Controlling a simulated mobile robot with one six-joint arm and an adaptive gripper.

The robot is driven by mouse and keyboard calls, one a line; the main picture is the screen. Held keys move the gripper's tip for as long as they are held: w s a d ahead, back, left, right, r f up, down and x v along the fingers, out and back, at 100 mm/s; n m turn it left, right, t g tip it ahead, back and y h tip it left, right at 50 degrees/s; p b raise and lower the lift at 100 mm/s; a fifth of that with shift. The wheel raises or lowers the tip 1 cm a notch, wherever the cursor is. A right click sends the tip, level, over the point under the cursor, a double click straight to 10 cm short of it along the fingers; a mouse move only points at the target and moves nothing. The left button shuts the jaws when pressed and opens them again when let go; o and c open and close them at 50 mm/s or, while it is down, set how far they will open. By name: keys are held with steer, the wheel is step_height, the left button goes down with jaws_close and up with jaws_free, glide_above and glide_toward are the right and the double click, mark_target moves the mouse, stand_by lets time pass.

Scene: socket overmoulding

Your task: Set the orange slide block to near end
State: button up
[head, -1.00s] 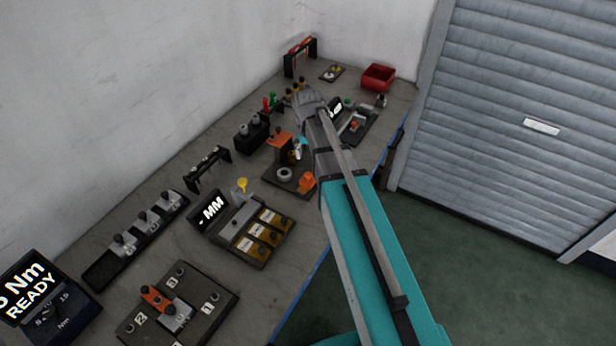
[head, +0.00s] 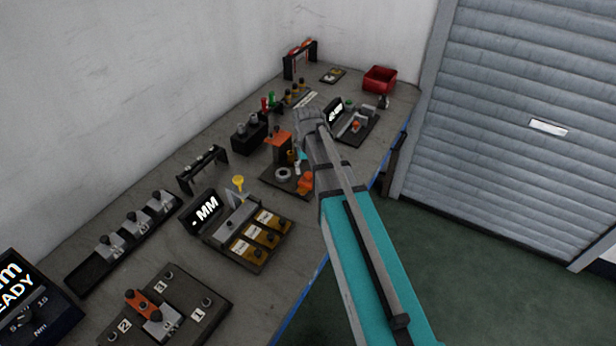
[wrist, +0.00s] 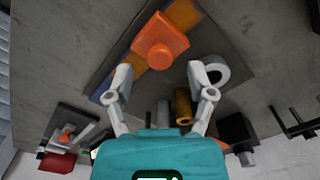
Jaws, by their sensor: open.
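An orange block (head: 305,182) sits at the near right corner of a dark base plate (head: 272,178). In the wrist view the orange block (wrist: 160,42) has a raised knob on top and lies on a coloured strip running along the plate, orange-brown at one end and bluish at the other. My gripper (wrist: 159,76) is open and empty, its two fingers spread above the plate. The block shows just beyond the fingertips, apart from them. In the head view my arm's wrist hides much of the gripper.
On the same plate stand a grey ring (wrist: 213,70), an orange-topped post (head: 279,140) and small cylinders. A smaller orange piece (head: 356,126) sits on another fixture behind. A red bin (head: 380,78) stands at the far end.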

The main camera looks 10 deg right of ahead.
steer(key=shift+f+b, duration=0.65)
steer(key=shift+f, duration=0.25)
jaws_close()
